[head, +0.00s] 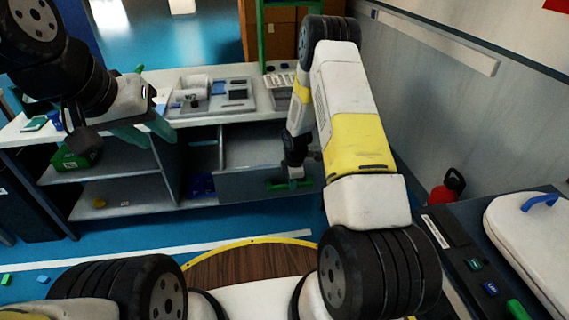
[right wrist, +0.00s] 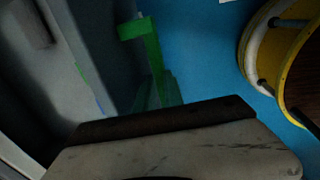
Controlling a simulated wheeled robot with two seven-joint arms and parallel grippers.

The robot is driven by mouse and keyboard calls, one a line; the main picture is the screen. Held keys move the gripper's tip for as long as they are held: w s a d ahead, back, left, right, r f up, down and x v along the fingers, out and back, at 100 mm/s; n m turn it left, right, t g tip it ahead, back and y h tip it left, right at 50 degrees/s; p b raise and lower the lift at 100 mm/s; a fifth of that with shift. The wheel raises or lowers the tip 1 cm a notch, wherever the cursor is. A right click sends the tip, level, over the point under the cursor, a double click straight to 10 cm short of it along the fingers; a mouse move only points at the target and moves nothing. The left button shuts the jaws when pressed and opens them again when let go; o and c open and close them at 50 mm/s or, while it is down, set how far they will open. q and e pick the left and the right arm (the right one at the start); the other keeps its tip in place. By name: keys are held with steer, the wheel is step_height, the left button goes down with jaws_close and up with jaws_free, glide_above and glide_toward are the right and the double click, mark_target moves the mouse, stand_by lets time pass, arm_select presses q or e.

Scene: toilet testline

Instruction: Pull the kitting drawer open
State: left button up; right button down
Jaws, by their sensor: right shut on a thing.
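The kitting drawer (head: 235,187) is a grey box under the bench top, and it stands partly open, with its pale inside showing from above. A green handle (head: 278,185) is on its front; in the right wrist view green parts (right wrist: 148,45) show beside the grey drawer front. My right gripper (head: 294,178) is at the handle and shut on it; its fingertips are mostly hidden. My left gripper (head: 146,130) is raised in front of the bench's left part, away from the drawer; its finger gap is unclear.
The bench top (head: 60,128) carries a grey kitting tray (head: 205,98) and small parts. Open shelves (head: 115,195) are left of the drawer. A red container (head: 446,192) stands at the right, near a dark console with a white lid (head: 530,240). Blue floor lies before the drawer.

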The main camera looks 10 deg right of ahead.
steer(key=shift+s, duration=0.15)
steer(key=c, duration=1.5)
jaws_free()
steer(key=shift+o, duration=0.2)
step_height(320, 180, up, 8)
steer(key=s, duration=0.1)
steer(key=shift+s+f, duration=0.2)
